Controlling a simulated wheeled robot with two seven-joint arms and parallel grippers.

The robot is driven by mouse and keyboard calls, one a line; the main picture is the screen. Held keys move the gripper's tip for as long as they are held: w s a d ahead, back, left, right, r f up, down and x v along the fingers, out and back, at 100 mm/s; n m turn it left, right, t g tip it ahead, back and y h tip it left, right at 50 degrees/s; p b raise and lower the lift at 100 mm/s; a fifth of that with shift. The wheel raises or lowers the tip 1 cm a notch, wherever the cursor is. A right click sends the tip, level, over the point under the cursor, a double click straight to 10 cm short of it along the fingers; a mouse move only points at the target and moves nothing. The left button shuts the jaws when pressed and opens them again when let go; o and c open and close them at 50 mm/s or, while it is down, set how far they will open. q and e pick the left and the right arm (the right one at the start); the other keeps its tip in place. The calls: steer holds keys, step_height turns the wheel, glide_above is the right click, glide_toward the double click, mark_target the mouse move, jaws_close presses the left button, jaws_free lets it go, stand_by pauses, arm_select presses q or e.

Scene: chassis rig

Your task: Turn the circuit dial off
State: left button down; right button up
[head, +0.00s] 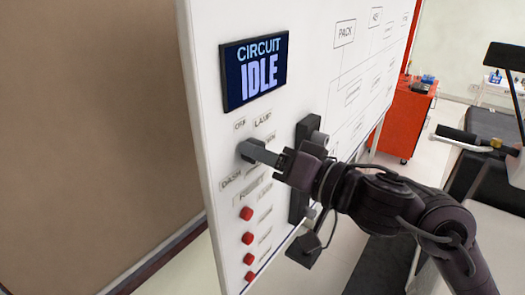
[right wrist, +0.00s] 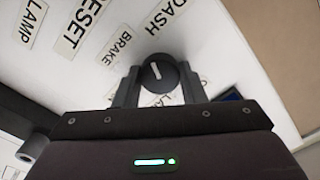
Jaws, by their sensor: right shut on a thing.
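The circuit dial is a round dark knob; in the head view it is mostly hidden by my right gripper (head: 256,152) on the white panel. In the right wrist view the dial (right wrist: 160,74) shows a short white mark, slanted from upper left to lower right. The two fingers of my right gripper (right wrist: 158,88) stand on either side of the dial, shut on it. Labels OFF (head: 240,124) and LAMP (head: 263,118) are above the dial, and DASH (head: 231,181) is below it. A screen (head: 255,70) reads CIRCUIT IDLE. My left gripper is not in view.
Several red buttons (head: 247,238) line the panel (head: 212,100) below the dial. A dark vertical fixture (head: 303,135) stands out from the panel just right of the dial, close behind my gripper. A red cabinet (head: 404,117) and a treadmill-like machine (head: 490,150) are farther right.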

steer(key=shift+f+m+b, duration=0.1)
steer(key=shift+m+b, duration=10.15)
steer(key=shift+m, duration=5.25)
